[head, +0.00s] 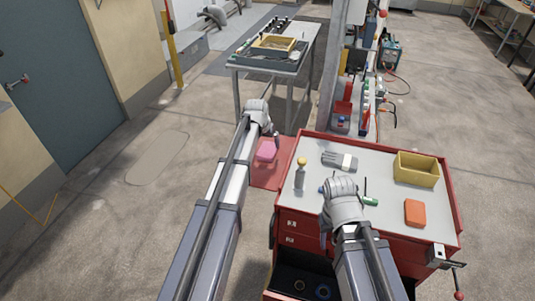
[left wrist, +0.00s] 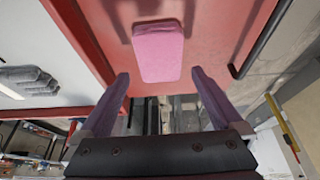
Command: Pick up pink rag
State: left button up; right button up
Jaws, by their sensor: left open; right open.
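The pink rag (head: 266,151) is a folded, flat block lying on the red side shelf (head: 268,177) at the left of the tool cart. In the left wrist view the rag (left wrist: 158,52) lies on the red surface, beyond my fingertips. My left gripper (head: 275,139) is close by the rag; part of it is hidden by my wrist. Its two purple fingers (left wrist: 160,82) are spread apart with nothing between them. My right gripper (head: 341,191) is over the cart top; its fingers are mostly hidden, and I see nothing held.
The cart top (head: 390,215) bears a spray bottle (head: 300,174), grey gloves (head: 340,160), a yellow bin (head: 416,169), an orange block (head: 415,212) and a green-handled tool (head: 370,201). A metal table (head: 300,72) stands behind.

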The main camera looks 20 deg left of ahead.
aim_at(267, 150)
pick_arm(q)
jog(key=shift+b+x, duration=2.15)
jog(key=shift+x, duration=0.35)
jog(key=shift+s+f, duration=0.25)
jog(key=shift+f, duration=0.05)
jog(key=c, duration=1.1)
notch_tip(267, 150, up, 11)
jog(key=p, duration=1)
